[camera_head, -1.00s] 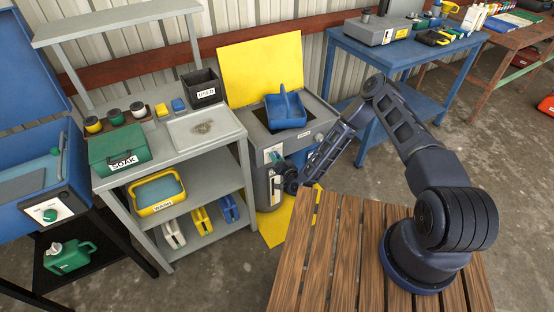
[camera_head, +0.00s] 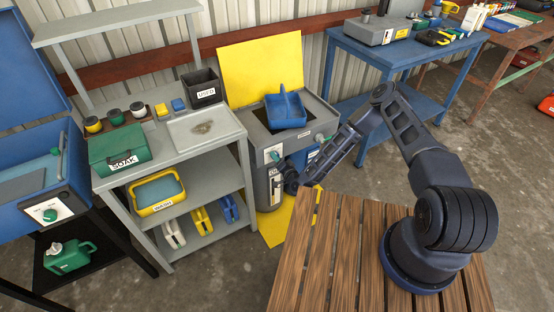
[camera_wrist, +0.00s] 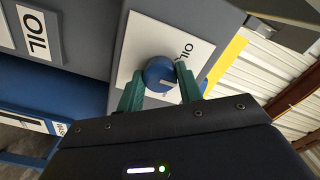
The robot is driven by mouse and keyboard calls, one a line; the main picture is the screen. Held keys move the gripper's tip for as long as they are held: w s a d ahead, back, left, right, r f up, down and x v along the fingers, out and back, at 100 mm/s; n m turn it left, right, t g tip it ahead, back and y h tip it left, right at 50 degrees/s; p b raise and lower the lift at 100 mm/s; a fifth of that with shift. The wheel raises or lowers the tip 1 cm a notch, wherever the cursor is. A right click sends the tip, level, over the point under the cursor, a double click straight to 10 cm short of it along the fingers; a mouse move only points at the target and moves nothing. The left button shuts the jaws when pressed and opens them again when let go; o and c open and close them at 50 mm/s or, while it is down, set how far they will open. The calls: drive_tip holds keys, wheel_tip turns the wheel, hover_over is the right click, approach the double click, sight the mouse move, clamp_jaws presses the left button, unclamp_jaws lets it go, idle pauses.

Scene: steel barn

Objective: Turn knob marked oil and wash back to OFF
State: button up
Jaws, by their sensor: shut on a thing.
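A round blue knob (camera_wrist: 160,74) with a pale pointer mark sits on a white plate marked OIL (camera_wrist: 146,50) in the wrist view. My gripper (camera_wrist: 158,80) has its green fingers on either side of the knob, shut on it. Any OFF mark is hidden or too small to read. In the head view my gripper (camera_head: 291,180) is at the front of a grey cabinet (camera_head: 307,138) with a raised yellow lid. A white plate (camera_head: 268,154) is on that front. A green knob (camera_head: 50,215) sits on the blue unit at the left; its marking is unreadable.
A wooden slatted surface (camera_head: 331,245) is in front.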

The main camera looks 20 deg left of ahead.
drive_tip(key=o, duration=1)
drive_tip(key=shift+d, duration=0.1)
drive_tip(key=v, duration=1)
drive_tip(key=shift+s+d, duration=0.2)
drive_tip(key=shift+s, duration=0.05)
